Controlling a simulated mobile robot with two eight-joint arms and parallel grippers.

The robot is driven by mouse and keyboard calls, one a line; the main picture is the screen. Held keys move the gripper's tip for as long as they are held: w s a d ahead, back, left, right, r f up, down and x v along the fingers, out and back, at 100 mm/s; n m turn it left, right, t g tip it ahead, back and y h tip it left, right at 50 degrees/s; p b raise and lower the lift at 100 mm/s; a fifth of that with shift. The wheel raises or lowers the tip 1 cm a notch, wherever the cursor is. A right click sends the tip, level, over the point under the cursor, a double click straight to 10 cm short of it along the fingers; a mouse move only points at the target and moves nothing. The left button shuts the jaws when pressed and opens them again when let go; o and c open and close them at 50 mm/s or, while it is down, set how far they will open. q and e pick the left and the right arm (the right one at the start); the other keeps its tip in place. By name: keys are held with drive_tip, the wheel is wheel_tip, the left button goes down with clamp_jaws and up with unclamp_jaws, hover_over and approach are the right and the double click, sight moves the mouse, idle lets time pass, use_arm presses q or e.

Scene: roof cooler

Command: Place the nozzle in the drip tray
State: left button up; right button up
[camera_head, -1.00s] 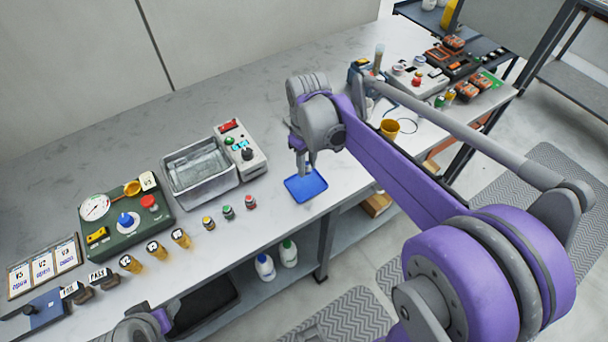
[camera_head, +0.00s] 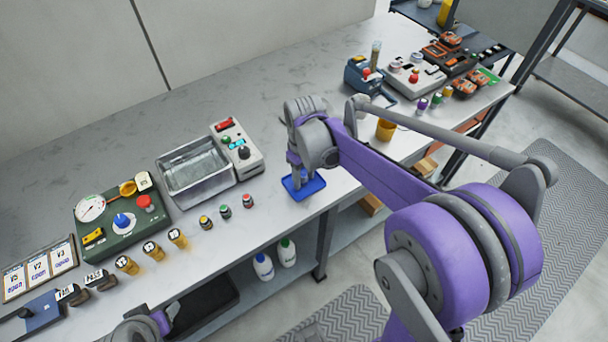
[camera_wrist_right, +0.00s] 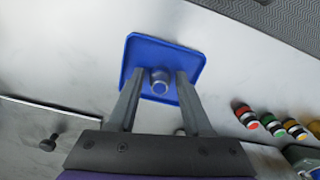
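The blue drip tray (camera_head: 313,189) lies flat near the front edge of the bench; it also shows in the right wrist view (camera_wrist_right: 138,52). My right gripper (camera_head: 300,180) points down low over the tray. In the right wrist view its two fingers (camera_wrist_right: 160,72) stand apart. A small grey round piece, which looks like the nozzle (camera_wrist_right: 160,82), sits over the tray between them, with blue showing on both sides of it. In the head view the fingers and wrist hide the nozzle. A part of my left arm shows at the bottom edge, its fingers unseen.
Left of the tray stand small capped pieces (camera_head: 248,201), a metal basin (camera_head: 197,193) and a grey control box (camera_head: 252,165). A yellow cup (camera_head: 386,130) stands to the right behind my right arm. The bench behind the tray is largely clear.

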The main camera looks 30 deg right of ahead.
sight(304, 176)
drive_tip(key=shift+o, duration=0.6)
drive_tip(key=shift+r, duration=0.3)
wheel_tip(304, 176, up, 11)
drive_tip(key=p, duration=0.1)
drive_tip(key=s+a+f+m+t, duration=0.1)
drive_tip(key=s+a+f+t, duration=0.1)
drive_tip(key=s, duration=0.5)
drive_tip(key=s+a+f+m+t, duration=0.2)
drive_tip(key=s+a+f+t, duration=0.1)
drive_tip(key=s+a+f, duration=0.2)
drive_tip(key=s+f, duration=0.2)
drive_tip(key=s, duration=0.1)
drive_tip(key=shift+s, duration=0.25)
